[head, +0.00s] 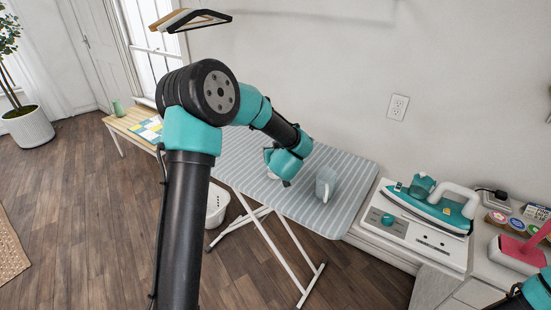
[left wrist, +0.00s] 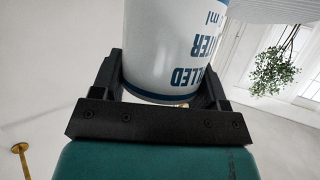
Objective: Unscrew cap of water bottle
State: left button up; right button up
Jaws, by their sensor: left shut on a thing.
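In the left wrist view a white water bottle (left wrist: 175,45) with blue lettering and a blue band stands between the two black fingers of my left gripper (left wrist: 164,82). The gripper is shut on it. The lettering appears upside down. My right gripper is out of view; only part of that arm shows at the lower right corner.
A striped ironing board (head: 345,220) carries a pale blue-grey pitcher (head: 326,183) close to the right of my left gripper. A teal iron (head: 435,204) sits on a white station (head: 405,230) at the right. A white basket (head: 217,204) is on the floor.

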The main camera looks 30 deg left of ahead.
pick_arm(q)
jog(key=c, duration=0.3)
jog(key=shift+r, duration=0.1)
jog(key=s+a+f+v, duration=0.1)
jog(key=s+v, duration=0.1)
jog(key=v, duration=1.4)
jog(key=shift+s, duration=0.25)
jog(key=shift+a+f, duration=0.1)
jog(key=shift+f, duration=0.05)
